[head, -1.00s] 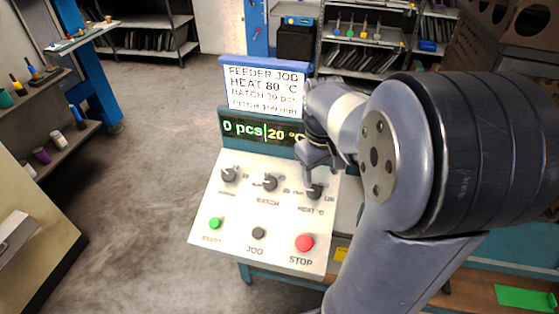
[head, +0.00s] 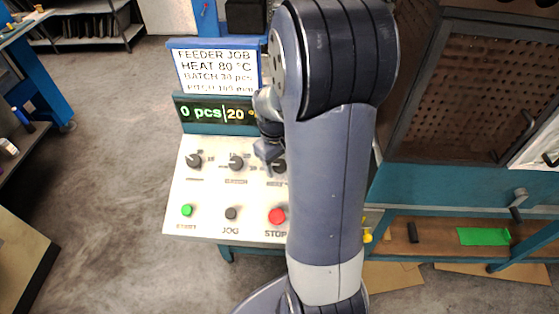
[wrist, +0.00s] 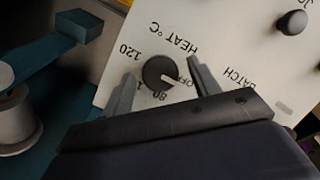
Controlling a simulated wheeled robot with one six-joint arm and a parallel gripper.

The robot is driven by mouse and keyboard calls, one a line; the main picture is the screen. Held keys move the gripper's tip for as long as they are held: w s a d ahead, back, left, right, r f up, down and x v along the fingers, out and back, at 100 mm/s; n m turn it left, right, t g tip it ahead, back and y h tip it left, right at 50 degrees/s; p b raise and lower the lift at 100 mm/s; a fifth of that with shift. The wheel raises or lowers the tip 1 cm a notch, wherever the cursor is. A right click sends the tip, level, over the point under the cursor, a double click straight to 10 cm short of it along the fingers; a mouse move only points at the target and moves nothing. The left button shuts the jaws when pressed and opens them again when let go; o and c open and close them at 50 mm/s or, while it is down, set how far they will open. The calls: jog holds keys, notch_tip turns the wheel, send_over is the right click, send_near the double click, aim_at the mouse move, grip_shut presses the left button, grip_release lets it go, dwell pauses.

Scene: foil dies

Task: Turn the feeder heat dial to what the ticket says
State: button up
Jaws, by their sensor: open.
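The job ticket (head: 216,68) above the display reads FEEDER JOB, HEAT 80 °C. The display (head: 212,115) reads 0 pcs and 20 °, its right end hidden by my arm. The heat dial (wrist: 159,72) is a dark round knob with a pale pointer line towards OFF, among marks such as 120 and 80. In the head view the heat dial (head: 279,166) is partly hidden. My gripper (head: 268,153) is at the dial. In the wrist view my gripper (wrist: 160,80) is open, one finger on each side of the dial, with gaps visible.
The panel (head: 200,222) also carries two other dials, a green start button (head: 187,210), a dark jog button (head: 231,213) and a red stop button (head: 277,215). A perforated cabinet (head: 470,90) stands to the right. Open floor lies to the left.

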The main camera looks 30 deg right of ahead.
jog(key=shift+f, duration=0.1)
jog(key=shift+c, duration=0.4)
jog(key=c, duration=0.9)
jog(key=shift+m, duration=0.3)
jog(key=m+y+b, duration=0.1)
jog(key=m, duration=0.4)
jog(key=shift+d+t+b, duration=0.1)
jog(key=shift+t+b, duration=0.3)
jog(key=m+t+y+b, duration=0.1)
jog(key=m, duration=0.4)
jog(key=shift+s+m, duration=0.15)
jog(key=shift+m, duration=0.15)
jog(key=o, duration=1)
